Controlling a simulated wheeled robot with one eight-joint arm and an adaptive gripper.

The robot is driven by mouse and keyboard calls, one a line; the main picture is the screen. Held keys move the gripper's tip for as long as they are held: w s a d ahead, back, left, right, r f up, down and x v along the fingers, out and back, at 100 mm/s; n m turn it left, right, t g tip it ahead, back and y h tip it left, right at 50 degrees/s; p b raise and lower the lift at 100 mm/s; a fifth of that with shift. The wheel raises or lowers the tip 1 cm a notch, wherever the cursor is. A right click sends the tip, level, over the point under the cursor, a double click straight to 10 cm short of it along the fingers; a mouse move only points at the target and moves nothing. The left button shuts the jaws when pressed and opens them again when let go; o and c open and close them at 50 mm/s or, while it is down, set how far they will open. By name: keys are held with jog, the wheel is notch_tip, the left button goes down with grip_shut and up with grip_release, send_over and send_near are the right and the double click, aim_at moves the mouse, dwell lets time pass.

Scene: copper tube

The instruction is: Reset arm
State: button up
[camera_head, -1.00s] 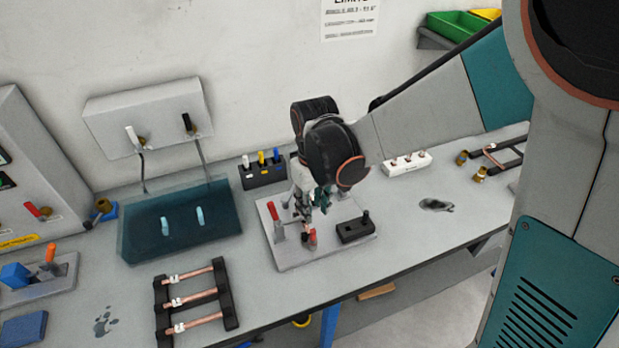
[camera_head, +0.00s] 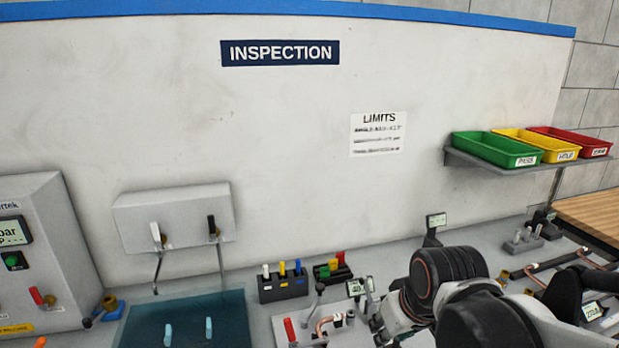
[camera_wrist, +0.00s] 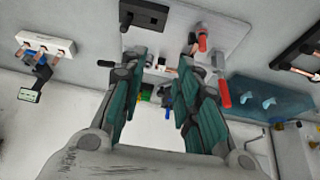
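My gripper (camera_wrist: 165,75) shows in the wrist view with its two teal-padded fingers apart and a clear gap between them. It seems to hold nothing. Behind the fingers is the grey fixture plate (camera_wrist: 222,22) with red-handled clamps (camera_wrist: 202,38). In the head view my dark, rounded arm joints fill the lower right, and the fingers cannot be made out. A bent copper tube (camera_head: 325,322) shows at the bottom edge, by the fixture and left of my arm. The lower part of the fixture is cut off there.
A teal tray (camera_head: 188,318) lies left of the fixture, below a grey wall box (camera_head: 172,218). A black holder with coloured pegs (camera_head: 283,284) stands behind the fixture. Green, yellow and red bins (camera_head: 497,149) sit on a shelf at the right.

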jog(key=s+d+f+m+t+b, duration=0.1)
jog(key=s+d+m+t+b, duration=0.1)
jog(key=s, duration=0.6)
jog(key=d+m+b, duration=0.1)
jog(key=d+b, duration=0.1)
jog(key=shift+s+d+f+h, duration=0.15)
jog(key=shift+d+f+h, duration=0.15)
jog(key=shift+h, duration=0.1)
